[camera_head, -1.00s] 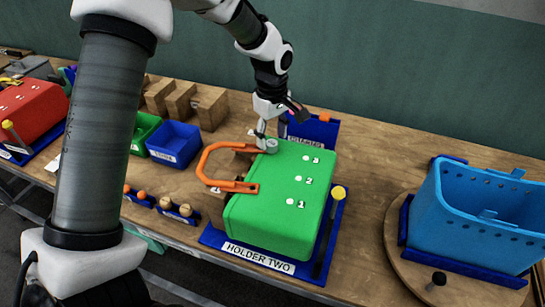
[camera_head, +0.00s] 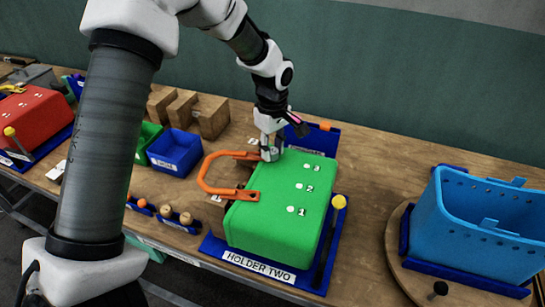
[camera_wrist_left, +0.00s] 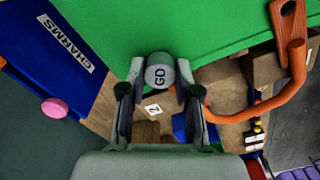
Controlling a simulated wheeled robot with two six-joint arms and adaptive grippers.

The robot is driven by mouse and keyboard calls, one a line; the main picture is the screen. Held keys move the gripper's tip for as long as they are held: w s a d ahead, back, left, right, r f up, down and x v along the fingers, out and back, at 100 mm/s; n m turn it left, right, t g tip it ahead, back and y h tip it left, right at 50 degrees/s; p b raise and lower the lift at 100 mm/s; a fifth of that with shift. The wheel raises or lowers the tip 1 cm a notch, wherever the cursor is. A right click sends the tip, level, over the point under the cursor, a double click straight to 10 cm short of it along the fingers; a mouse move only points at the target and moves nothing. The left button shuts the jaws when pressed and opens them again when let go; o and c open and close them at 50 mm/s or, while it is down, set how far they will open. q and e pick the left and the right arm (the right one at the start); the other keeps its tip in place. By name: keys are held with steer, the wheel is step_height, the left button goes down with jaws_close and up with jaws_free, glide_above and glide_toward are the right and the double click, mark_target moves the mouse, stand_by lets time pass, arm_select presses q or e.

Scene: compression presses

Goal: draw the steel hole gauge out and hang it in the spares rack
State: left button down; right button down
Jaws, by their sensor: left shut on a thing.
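My left gripper (camera_head: 271,152) is shut on a grey cylindrical piece (camera_head: 270,155) at the back left corner of the green block (camera_head: 275,220). In the left wrist view the piece (camera_wrist_left: 160,74) is marked GD and sits between the fingers (camera_wrist_left: 160,98), close to the green block (camera_wrist_left: 195,25). It looks like the steel gauge; its lower part is hidden. The green block carries marks 1, 2 and 3 and sits in a blue base labelled HOLDER TWO (camera_head: 255,264). I cannot tell which thing is the spares rack. My right gripper is not in view.
An orange C-shaped handle (camera_head: 204,172) stands out left of the green block, near the gripper. A blue tray (camera_head: 318,141) is behind, reading CHARMS in the wrist view (camera_wrist_left: 62,42). A light-blue tub (camera_head: 470,228) is right, with bare table between.

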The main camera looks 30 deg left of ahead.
arm_select(q)
steer(key=shift+r+p, duration=0.7)
steer(key=shift+r, duration=0.25)
steer(key=shift+r, duration=0.25)
steer(key=shift+r+p, duration=0.15)
steer(key=shift+p, duration=0.15)
step_height(320, 180, up, 4)
steer(key=p, duration=0.4)
steer(key=shift+s, duration=0.1)
